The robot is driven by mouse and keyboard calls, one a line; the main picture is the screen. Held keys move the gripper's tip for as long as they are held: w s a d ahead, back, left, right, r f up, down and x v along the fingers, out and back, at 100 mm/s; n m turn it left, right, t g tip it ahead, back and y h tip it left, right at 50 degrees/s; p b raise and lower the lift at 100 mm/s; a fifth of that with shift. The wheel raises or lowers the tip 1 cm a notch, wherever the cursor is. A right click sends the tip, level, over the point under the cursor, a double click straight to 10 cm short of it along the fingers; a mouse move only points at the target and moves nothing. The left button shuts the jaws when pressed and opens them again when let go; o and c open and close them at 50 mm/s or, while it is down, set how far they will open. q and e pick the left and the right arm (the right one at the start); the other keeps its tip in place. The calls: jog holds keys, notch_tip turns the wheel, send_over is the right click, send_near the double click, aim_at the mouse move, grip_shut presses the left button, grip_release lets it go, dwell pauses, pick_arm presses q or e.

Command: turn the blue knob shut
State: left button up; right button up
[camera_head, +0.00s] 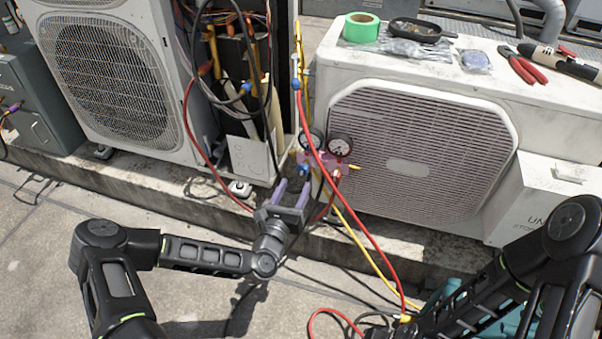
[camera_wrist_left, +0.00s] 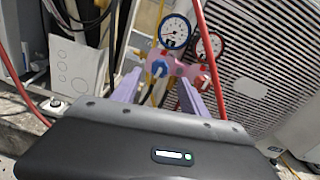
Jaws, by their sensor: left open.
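The blue knob (camera_head: 299,172) is on the left end of a pink gauge manifold (camera_head: 322,163), which hangs in front of the condensers. It also shows in the left wrist view (camera_wrist_left: 159,68), between and beyond the finger tips. A red knob (camera_head: 336,173) is on the manifold's right side, and two round gauges (camera_head: 340,146) sit above. My left gripper (camera_head: 293,184) is open, its two purple fingers pointing up at the manifold, just below the blue knob. I cannot tell whether a finger touches it. My right arm enters at the right; its gripper is out of view.
A red hose (camera_head: 354,214) and a yellow hose (camera_head: 362,237) run down right of my left gripper. Black cables (camera_head: 268,90) loop above. A white condenser (camera_head: 325,75) stands right, with green tape (camera_head: 361,27) and pliers (camera_head: 522,66) on top.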

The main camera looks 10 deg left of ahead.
aim_at(302, 171)
pick_arm(q)
jog(key=w, duration=0.3)
jog(key=w+b, duration=0.1)
jog(key=w, duration=0.2)
jog(key=shift+w+d, duration=0.2)
jog(key=shift+w, duration=0.15)
jog(key=shift+c, duration=0.4)
grip_shut()
